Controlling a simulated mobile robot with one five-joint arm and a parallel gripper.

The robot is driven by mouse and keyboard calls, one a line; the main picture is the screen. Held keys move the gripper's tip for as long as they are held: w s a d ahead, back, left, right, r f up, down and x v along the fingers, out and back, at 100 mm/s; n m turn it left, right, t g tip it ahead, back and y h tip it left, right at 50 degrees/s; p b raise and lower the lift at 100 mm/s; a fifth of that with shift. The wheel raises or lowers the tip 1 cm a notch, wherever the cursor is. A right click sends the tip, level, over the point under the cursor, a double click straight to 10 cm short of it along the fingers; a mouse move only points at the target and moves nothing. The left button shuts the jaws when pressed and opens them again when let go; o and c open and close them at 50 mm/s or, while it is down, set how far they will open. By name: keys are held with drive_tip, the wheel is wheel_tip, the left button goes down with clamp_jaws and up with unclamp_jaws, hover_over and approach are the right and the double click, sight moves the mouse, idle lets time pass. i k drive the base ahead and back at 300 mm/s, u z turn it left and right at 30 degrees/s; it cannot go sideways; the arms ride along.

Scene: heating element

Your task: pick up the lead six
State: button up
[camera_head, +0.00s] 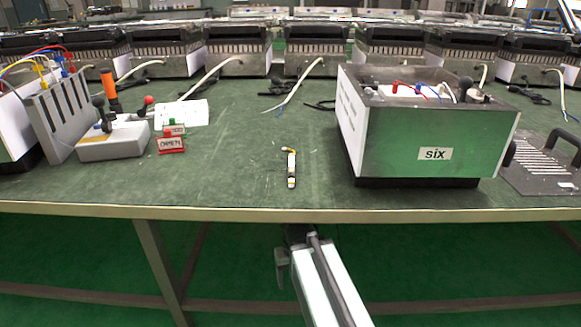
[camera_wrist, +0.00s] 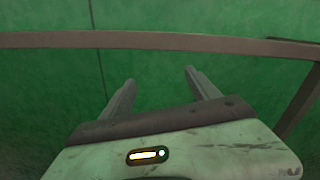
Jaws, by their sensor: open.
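A box labelled "six" (camera_head: 435,135) stands on the green bench, right of centre. Thin red and blue leads (camera_head: 418,90) lie on its top. A small yellow, white and black item (camera_head: 291,168) lies apart near the bench's front edge; I cannot tell whether it or a lead on the box is the lead six. My gripper shows in the wrist view (camera_wrist: 158,82) with its two fingers spread and nothing between them. It points at the green floor. In the head view my arm is low, in front of and below the bench edge.
The bench (camera_head: 230,190) has clear room around the small item. A grey rack (camera_head: 65,115), a white block with knobs (camera_head: 113,141) and red tags (camera_head: 171,145) stand left. A dark slotted plate (camera_head: 545,165) lies right. A brown rail (camera_wrist: 160,41) crosses the wrist view.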

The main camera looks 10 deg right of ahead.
sight(292, 157)
drive_tip(key=k, duration=1)
